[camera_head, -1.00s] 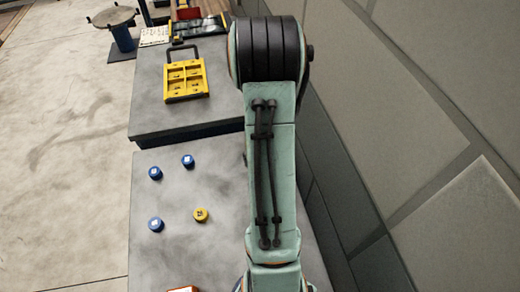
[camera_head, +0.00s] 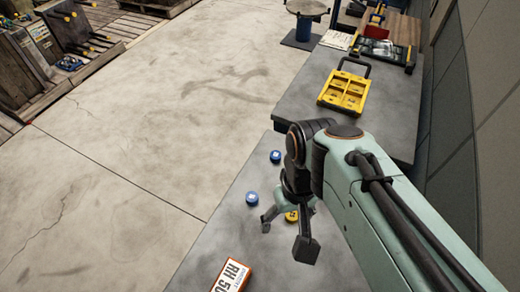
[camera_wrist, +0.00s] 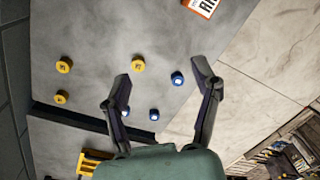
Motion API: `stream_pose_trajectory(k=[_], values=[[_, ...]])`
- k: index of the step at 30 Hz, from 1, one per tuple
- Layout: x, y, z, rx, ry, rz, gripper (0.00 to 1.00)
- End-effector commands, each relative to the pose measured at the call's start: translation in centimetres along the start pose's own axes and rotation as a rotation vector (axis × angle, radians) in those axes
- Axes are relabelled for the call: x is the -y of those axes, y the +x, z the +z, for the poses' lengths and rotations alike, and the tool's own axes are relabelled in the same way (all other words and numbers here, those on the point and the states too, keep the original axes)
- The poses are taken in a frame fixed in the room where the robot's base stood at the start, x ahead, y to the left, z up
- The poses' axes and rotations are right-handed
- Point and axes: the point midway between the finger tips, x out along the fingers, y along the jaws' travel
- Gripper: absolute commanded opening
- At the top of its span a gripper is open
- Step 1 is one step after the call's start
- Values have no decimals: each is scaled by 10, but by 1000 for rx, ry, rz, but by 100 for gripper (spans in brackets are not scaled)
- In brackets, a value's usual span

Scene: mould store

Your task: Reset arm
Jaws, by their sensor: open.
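My gripper (camera_head: 287,236) hangs at the end of my arm above the near grey table, pointing down. Its two fingers are spread apart. In the wrist view my gripper (camera_wrist: 161,80) is open with nothing held between the fingers. A yellow round piece (camera_head: 291,216) shows behind the fingers in the head view. Two blue round pieces (camera_head: 275,156) (camera_head: 252,198) lie on the table to the left of my wrist. The wrist view shows several yellow and blue round pieces, among them a blue one (camera_wrist: 177,78) near the right finger.
An orange-and-white box (camera_head: 233,277) lies at the table's near part. A yellow compartment tray (camera_head: 344,92) with a dark handle sits on the farther grey surface. A blue-based round stand (camera_head: 304,28) is beyond it. A wall runs along the right. Open floor lies left.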

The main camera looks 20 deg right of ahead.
Motion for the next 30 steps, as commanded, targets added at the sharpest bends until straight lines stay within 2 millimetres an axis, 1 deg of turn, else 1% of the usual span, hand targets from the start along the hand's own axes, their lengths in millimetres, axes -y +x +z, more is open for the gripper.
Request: stream_pose_trajectory(k=[1, 3, 6, 9, 16, 17, 18, 20, 21, 23, 26, 27, 29, 30], values=[[13, -2, 15, -2, -67, 0, 63], [23, -3, 31, 4, -127, 0, 63], [29, -2, 42, 11, -168, 1, 63], [30, -2, 45, 13, -176, 1, 63], [30, -2, 44, 12, -173, 1, 63], [30, -2, 44, 12, -173, 1, 66], [30, -2, 44, 12, -176, 1, 79], [30, -2, 44, 12, -204, 1, 98], [29, -2, 44, 16, -245, 1, 100], [28, -4, 45, 23, -346, 3, 100], [26, -27, 27, -14, -596, 24, 100], [23, -40, 14, -26, -702, 37, 100], [15, -62, -10, -35, -840, 57, 100], [7, -75, -29, -35, -912, 70, 100]])
